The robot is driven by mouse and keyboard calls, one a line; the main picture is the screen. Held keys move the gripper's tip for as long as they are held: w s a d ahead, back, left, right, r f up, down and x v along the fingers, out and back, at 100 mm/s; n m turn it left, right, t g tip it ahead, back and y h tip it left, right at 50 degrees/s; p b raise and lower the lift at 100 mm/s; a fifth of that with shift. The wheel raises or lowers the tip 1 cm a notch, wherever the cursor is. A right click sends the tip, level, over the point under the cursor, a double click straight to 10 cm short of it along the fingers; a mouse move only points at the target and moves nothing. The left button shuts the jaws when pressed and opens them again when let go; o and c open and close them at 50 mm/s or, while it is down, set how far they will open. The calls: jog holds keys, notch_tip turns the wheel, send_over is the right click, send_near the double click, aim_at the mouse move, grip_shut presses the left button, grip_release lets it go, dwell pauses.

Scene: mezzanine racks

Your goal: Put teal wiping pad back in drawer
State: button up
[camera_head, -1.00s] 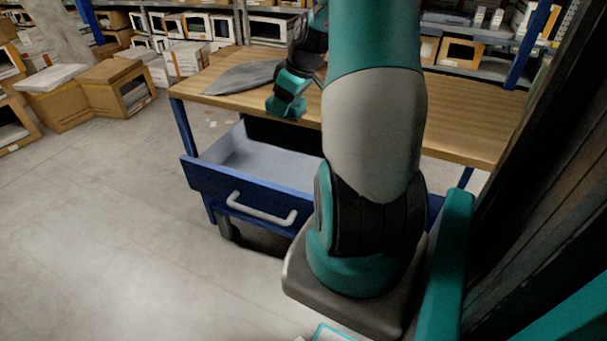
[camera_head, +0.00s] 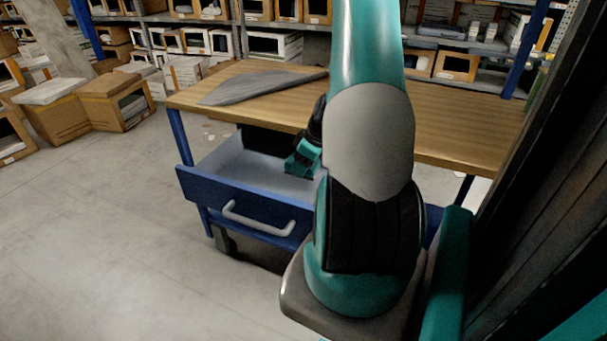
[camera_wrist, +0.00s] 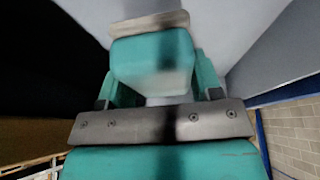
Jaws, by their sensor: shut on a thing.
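The drawer (camera_head: 198,187) is pulled open under the wooden workbench. It has a blue front, a pale handle and a grey inside that looks empty where I see it. My gripper (camera_head: 301,164) is tilted down at the bench's front edge, over the right part of the open drawer. In the wrist view my gripper (camera_wrist: 156,80) is shut, with pale grey drawer surfaces beyond it. My arm hides the drawer's right end.
A grey cloth (camera_head: 255,87) lies on the workbench top (camera_head: 455,125). Cardboard boxes (camera_head: 112,100) stand on the floor at the left, and stocked shelves (camera_head: 270,42) run behind. A dark upright structure (camera_head: 540,170) is close on the right. The floor at left front is clear.

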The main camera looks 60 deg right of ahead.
jog(key=shift+f, duration=1.9)
jog(key=shift+f, duration=0.1)
jog(key=o, duration=1)
jog(key=shift+c, duration=0.2)
